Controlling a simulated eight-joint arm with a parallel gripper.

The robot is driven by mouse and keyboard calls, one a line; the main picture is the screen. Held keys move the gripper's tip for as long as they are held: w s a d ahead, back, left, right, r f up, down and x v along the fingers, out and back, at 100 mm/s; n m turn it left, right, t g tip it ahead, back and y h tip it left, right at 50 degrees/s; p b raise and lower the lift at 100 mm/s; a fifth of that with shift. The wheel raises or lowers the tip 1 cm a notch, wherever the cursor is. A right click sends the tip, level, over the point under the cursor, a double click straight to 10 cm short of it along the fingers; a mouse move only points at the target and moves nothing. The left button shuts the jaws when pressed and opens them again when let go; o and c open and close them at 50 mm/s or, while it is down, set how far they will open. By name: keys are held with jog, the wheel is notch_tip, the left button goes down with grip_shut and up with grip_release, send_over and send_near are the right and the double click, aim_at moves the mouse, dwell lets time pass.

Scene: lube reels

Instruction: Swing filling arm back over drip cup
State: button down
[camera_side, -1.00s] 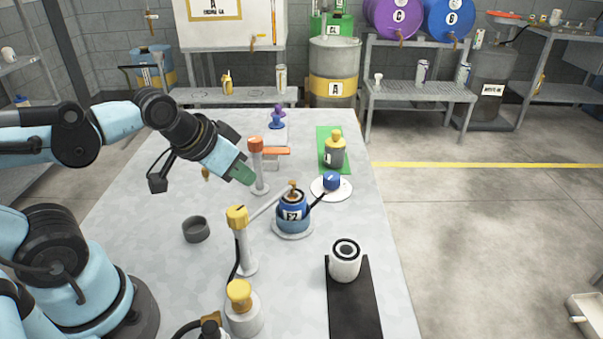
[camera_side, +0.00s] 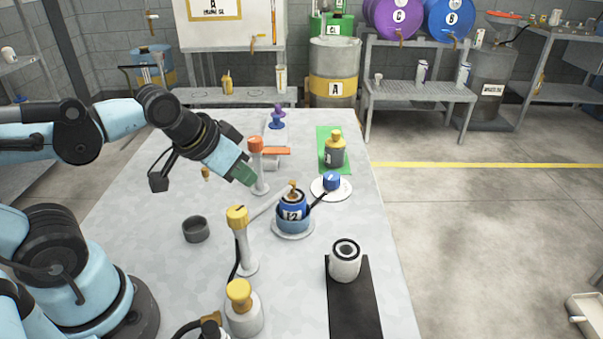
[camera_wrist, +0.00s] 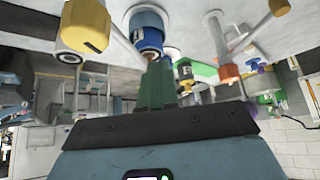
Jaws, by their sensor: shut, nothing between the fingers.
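The filling arm is a thin grey bar (camera_side: 266,206) running from the yellow-capped post (camera_side: 237,217) to a brown tip (camera_side: 292,185) above the blue can (camera_side: 293,208). The can stands on a round pale plate. A dark grey open cup (camera_side: 195,229), apparently the drip cup, stands on the table left of the post, apart from the bar. My gripper (camera_side: 243,175) is shut and empty, in the air near the orange-capped post. In the wrist view its green fingers (camera_wrist: 157,88) are together, with the blue can (camera_wrist: 148,32) and yellow cap (camera_wrist: 84,28) beyond.
The orange-capped post (camera_side: 256,150) is close to my fingertips. A grey bottle (camera_side: 334,156) stands on a green mat, and a blue-topped piece (camera_side: 332,181) on a white disc. A white cylinder (camera_side: 345,263) stands on a black strip. The table around the dark cup is clear.

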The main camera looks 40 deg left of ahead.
jog(key=w+d+r+n+g+y, duration=0.1)
jog(key=d+r+g+y, duration=0.15)
jog(key=d, duration=0.45)
jog(key=w+d+r+n+g+y, duration=0.1)
jog(key=d+r+n+y, duration=0.15)
jog(key=d, duration=0.55)
jog(key=w+a+f, duration=0.2)
jog(key=a+f, duration=0.6)
jog(key=shift+a+f+m+y, duration=0.35)
jog(key=shift+a+y, duration=0.05)
jog(key=shift+a, duration=0.1)
